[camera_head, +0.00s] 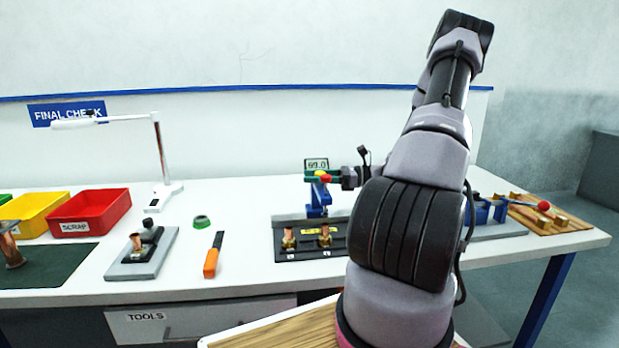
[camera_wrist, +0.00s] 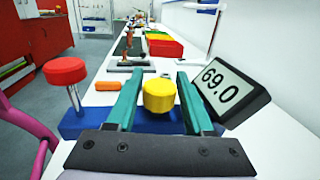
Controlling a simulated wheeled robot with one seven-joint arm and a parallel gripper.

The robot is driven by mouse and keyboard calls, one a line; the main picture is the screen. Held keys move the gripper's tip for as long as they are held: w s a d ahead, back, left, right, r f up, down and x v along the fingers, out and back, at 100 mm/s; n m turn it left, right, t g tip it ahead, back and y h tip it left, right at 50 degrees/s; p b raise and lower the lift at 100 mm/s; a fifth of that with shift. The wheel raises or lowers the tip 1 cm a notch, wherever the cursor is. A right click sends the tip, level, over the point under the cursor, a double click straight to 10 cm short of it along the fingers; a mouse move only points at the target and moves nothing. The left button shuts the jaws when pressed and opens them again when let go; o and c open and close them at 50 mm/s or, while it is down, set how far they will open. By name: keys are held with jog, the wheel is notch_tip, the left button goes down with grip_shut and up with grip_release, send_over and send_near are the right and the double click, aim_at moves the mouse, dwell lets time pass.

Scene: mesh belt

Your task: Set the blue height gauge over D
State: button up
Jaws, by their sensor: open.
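The blue height gauge (camera_head: 318,197) stands upright at the fixture block (camera_head: 284,254) in the head view. Its display (camera_head: 317,163) reads 69.0. In the wrist view its yellow knob (camera_wrist: 158,96) lies between my two teal fingers, and the display (camera_wrist: 224,86) is to the right. A red knob (camera_wrist: 65,72) on a metal rod rises at the left. My gripper (camera_head: 319,176) is open around the yellow knob; I cannot tell whether it touches. The block bears copper-and-brass fittings (camera_head: 289,240). Their labels are too small to read. D is not identifiable; my arm hides the block's right part.
To the left are a small grey stand (camera_head: 141,262), an orange-handled tool (camera_head: 212,260), a green ring (camera_head: 202,222) and a lamp (camera_head: 159,150). Red (camera_head: 90,226) and yellow bins stand further left. A wooden rack (camera_head: 560,222) lies at the right end. The table before the orange tool is clear.

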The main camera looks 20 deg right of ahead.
jog(key=shift+w+a, duration=0.25)
jog(key=shift+a, duration=0.35)
grip_shut()
dwell(1.1)
